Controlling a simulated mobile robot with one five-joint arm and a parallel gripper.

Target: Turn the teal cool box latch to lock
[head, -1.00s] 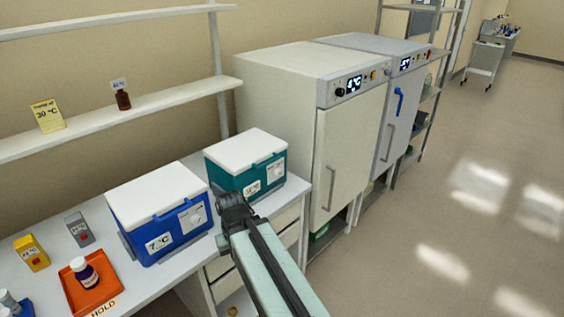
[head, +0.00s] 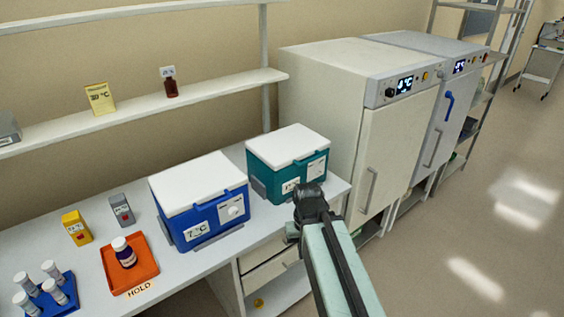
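The teal cool box (head: 272,181) with a white lid (head: 288,146) stands at the right end of the white bench, lid shut. The latch itself is too small to make out on the panel. My gripper (head: 312,200) is just in front of the box's lower front, and it covers part of that front. I cannot tell whether it touches the box. Its fingers are seen from behind, so their opening is hidden.
A blue cool box (head: 208,215) with a white dial stands close to the left. An orange tray (head: 140,272) with a bottle and a blue vial rack (head: 45,303) lie further left. White cabinets (head: 385,150) stand to the right. Open floor (head: 480,220) lies at the right.

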